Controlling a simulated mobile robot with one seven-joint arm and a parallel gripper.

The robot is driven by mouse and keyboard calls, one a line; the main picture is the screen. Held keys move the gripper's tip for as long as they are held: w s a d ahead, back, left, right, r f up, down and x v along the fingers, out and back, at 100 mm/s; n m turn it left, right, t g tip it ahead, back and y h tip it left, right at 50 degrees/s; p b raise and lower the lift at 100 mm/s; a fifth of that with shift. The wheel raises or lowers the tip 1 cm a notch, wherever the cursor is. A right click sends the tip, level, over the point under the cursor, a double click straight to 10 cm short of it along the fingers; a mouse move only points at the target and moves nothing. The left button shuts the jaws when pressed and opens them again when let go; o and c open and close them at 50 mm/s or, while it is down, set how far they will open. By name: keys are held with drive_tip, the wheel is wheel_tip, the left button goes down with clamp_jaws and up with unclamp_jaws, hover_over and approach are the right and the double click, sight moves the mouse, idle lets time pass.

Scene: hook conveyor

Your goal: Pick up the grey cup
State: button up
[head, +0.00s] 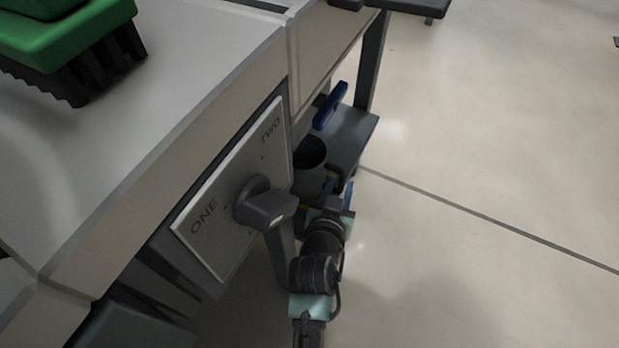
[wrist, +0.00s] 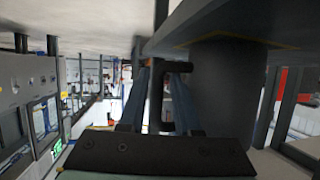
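The grey cup (head: 312,180) stands upright on a low shelf under the table, its dark opening facing up. In the wrist view, which looks upside down, the cup (wrist: 230,85) is a dark cylinder on the right, with its handle (wrist: 157,95) sticking out to the left. My gripper (head: 337,190) is beside the cup at the handle side. In the wrist view my gripper (wrist: 159,75) is open, with one blue finger on each side of the handle. Gaps show between fingers and handle; whether the tips touch it is unclear.
A panel marked ONE and TWO (head: 205,235) with a dark knob (head: 262,203) is close left of my arm. The table edge (head: 265,75) overhangs the shelf (head: 362,130). A blue-handled item (head: 331,105) is behind the cup. Open floor (head: 480,130) lies right.

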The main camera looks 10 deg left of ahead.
drive_tip(key=shift+w+f, duration=0.1)
drive_tip(key=shift+w, duration=0.2)
drive_tip(key=shift+c, duration=0.3)
clamp_jaws()
idle(1.0)
